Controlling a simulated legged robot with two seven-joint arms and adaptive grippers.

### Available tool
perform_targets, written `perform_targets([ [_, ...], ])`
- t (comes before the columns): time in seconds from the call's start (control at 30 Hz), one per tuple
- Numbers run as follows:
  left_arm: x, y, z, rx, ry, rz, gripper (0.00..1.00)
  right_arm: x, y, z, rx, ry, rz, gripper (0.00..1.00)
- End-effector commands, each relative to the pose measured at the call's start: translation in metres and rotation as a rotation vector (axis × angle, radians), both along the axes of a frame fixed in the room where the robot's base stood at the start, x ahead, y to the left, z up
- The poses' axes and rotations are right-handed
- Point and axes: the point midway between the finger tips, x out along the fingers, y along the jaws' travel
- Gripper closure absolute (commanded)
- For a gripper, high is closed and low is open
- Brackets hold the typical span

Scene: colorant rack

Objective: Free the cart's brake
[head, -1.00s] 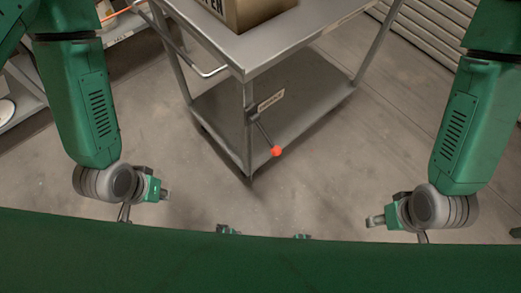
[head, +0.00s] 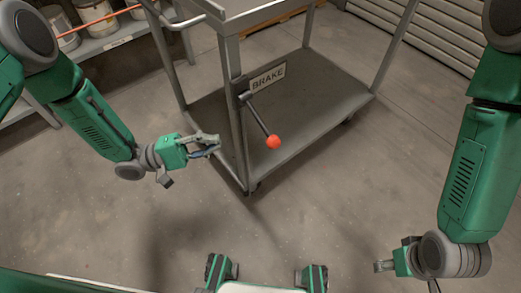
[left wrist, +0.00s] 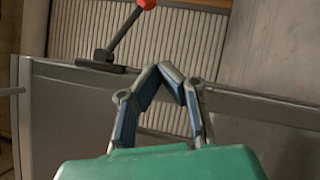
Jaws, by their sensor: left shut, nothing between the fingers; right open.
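The grey metal cart (head: 236,130) stands ahead of me. Its brake lever (head: 259,118) has a dark rod and a red knob (head: 273,141), and slants down to the right from the cart's front post beside a "BRAKE" label (head: 268,77). In the left wrist view the lever (left wrist: 126,32) and its red knob (left wrist: 147,4) show above the fingers. My left gripper (head: 217,145) is shut and empty, left of the post and apart from the knob. My right gripper (head: 377,267) is open and empty, low at the right, far from the lever.
A shelf (head: 122,40) with several paint cans stands at the back left. A push handle (head: 180,20) sticks out from the cart's left side. The concrete floor (head: 330,210) in front of the cart is clear.

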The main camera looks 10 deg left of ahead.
Motion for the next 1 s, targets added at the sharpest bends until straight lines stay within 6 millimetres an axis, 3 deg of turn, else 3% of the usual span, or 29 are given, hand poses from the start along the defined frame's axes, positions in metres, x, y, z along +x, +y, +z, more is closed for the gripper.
perform_targets([
  [0.23, -0.004, 0.017, -0.006, -0.057, 0.027, -0.051, 1.0, 0.0, 0.0, -0.007, 0.0, 0.0, 0.0, 0.53],
  [0.53, -0.003, 0.009, -0.003, -0.047, 0.026, -0.05, 1.0, 0.0, 0.001, -0.007, 0.001, -0.001, 0.002, 0.53],
  [0.77, 0.002, -0.021, 0.003, -0.046, 0.025, -0.052, 1.0, 0.0, 0.0, -0.014, 0.0, 0.0, 0.0, 0.53],
  [1.0, 0.013, -0.066, 0.013, -0.054, 0.026, -0.05, 1.0, 0.0, 0.0, -0.026, 0.0, 0.0, 0.001, 0.53],
])
